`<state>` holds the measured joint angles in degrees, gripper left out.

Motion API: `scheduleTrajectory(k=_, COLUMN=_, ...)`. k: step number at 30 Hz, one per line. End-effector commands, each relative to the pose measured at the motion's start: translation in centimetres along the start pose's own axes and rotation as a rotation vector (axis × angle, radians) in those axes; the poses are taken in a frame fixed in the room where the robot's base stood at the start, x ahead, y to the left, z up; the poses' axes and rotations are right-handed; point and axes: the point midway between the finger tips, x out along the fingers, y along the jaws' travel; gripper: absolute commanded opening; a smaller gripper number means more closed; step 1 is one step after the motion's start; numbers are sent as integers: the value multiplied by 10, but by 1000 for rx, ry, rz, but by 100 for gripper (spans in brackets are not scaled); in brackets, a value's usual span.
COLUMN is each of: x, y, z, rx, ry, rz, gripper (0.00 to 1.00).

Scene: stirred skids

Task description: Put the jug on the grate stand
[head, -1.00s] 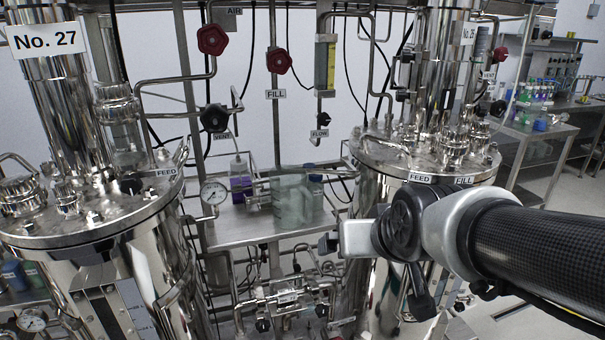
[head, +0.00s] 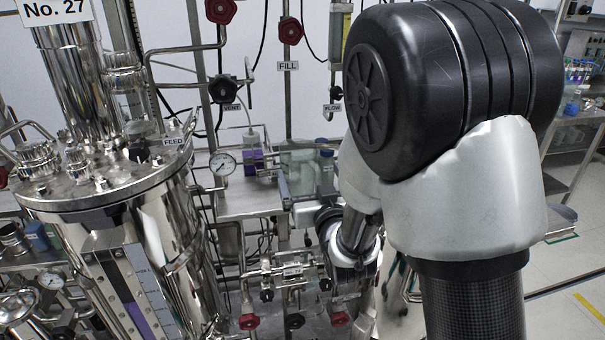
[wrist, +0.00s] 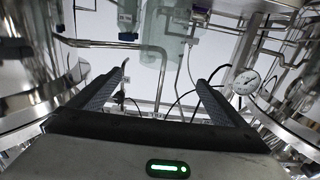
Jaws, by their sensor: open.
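A large translucent pale-green vessel, which looks like the jug (head: 300,168), stands on the metal shelf between the tanks in the head view. A pale translucent shape at the top of the wrist view looks like the same jug (wrist: 153,35). My gripper (wrist: 160,82) is open, its two dark fingers wide apart with nothing between them. In the head view my wrist is low in front of the shelf, close to the jug; I cannot tell whether they touch. My arm covers much of the right side. I cannot pick out the grate stand in either view.
A steel tank marked No. 27 (head: 120,210) fills the left. A pressure gauge (head: 222,164) and a bottle with purple liquid (head: 251,160) are left of the jug. Pipes and red-handled valves (head: 249,322) lie below the shelf. The shelf's front left (head: 245,204) is bare.

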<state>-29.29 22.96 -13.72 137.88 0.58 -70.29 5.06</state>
Motion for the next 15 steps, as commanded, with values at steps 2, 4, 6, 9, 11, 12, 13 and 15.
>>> scheduleTrajectory(k=2, x=19, y=0, z=-1, rx=0, ry=0, rz=-1, gripper=97)
scheduleTrajectory(k=4, x=34, y=0, z=0, rx=-1, ry=-1, rz=-1, gripper=97)
scheduleTrajectory(k=6, x=48, y=0, z=0, rx=-1, ry=0, rz=-1, gripper=97)
scheduleTrajectory(k=9, x=63, y=0, z=0, rx=0, ry=-1, rz=0, gripper=97)
scheduleTrajectory(k=11, x=70, y=0, z=0, rx=0, ry=-2, rz=1, gripper=97)
scheduleTrajectory(k=12, x=72, y=0, z=0, rx=1, ry=-2, rz=1, gripper=97)
scheduleTrajectory(k=13, x=74, y=0, z=0, rx=1, ry=-1, rz=1, gripper=97)
scheduleTrajectory(k=15, x=77, y=0, z=0, rx=1, ry=-2, rz=0, gripper=97)
